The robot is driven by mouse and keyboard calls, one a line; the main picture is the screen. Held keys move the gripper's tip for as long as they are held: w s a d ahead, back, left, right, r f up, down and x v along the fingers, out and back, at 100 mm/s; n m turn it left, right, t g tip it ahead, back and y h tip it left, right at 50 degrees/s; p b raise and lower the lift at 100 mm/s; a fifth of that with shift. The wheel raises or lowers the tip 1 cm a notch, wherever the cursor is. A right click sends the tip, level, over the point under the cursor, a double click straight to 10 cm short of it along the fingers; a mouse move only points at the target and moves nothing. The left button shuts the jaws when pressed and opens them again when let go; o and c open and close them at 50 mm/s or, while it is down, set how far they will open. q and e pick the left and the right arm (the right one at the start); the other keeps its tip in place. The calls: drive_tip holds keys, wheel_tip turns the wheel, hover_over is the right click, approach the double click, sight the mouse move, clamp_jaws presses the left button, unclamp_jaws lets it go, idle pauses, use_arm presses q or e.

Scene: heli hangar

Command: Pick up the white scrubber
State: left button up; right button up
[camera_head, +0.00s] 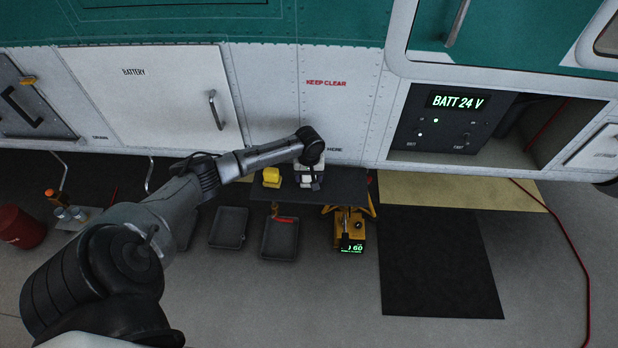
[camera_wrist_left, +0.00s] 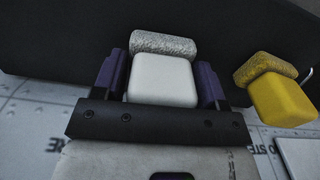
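The white scrubber (camera_wrist_left: 162,80), a white block with a rough grey pad, is between the two purple fingers of my left gripper (camera_wrist_left: 160,82) in the left wrist view. The fingers lie close along both its sides; I cannot tell whether they press on it. In the head view my left gripper (camera_head: 309,170) points down over the dark table, with the scrubber (camera_head: 304,178) partly hidden under it. I cannot tell whether the scrubber rests on the table or is raised. My right gripper is not in view.
A yellow scrubber (camera_head: 271,177) stands just left of the white one on the dark table (camera_head: 345,188); it also shows in the left wrist view (camera_wrist_left: 280,95). Dark trays (camera_head: 229,228) and a yellow device (camera_head: 350,224) are in front. The helicopter side (camera_head: 345,125) rises behind.

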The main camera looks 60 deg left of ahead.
use_arm(q)
drive_tip(key=c, duration=0.4)
drive_tip(key=shift+r, duration=0.1)
drive_tip(key=shift+c, duration=0.2)
drive_tip(key=shift+r, duration=0.25)
drive_tip(key=r, duration=0.1)
drive_tip(key=r+p, duration=0.1)
drive_tip(key=r, duration=0.2)
drive_tip(key=shift+w+d+p, duration=0.2)
drive_tip(key=shift+d+p, duration=0.15)
drive_tip(key=shift+p, duration=0.05)
drive_tip(key=w+d+r+p, duration=0.2)
drive_tip(key=w+d+r, duration=0.3)
drive_tip(key=d, duration=0.4)
drive_tip(key=shift+d+r, duration=0.3)
drive_tip(key=shift+r, duration=0.35)
